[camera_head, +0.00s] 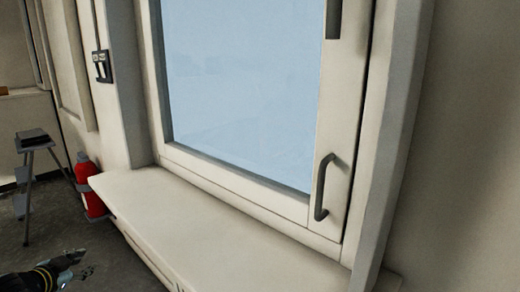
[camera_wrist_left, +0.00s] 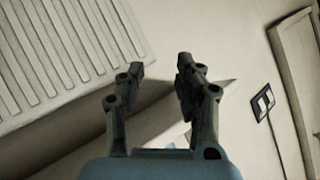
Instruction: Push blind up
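No blind can be made out with certainty. The window (camera_head: 245,85) fills the middle of the head view, with a pale blue pane in a cream frame. A dark handle (camera_head: 322,188) is on the frame's lower right. A grey bar (camera_head: 333,18) is cut off at the top edge; I cannot tell whether it belongs to a blind. My left gripper (camera_head: 78,265) is low at the left, apart from the window and sill. In the left wrist view its two fingers (camera_wrist_left: 161,63) are spread with nothing between them. My right gripper is not in view.
A cream windowsill (camera_head: 190,225) juts out below the window. A red fire extinguisher (camera_head: 88,185) and a dark stool (camera_head: 33,160) stand at the left. A switch (camera_head: 102,66) is on the wall. A ribbed panel (camera_wrist_left: 65,55) is at the upper left of the left wrist view.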

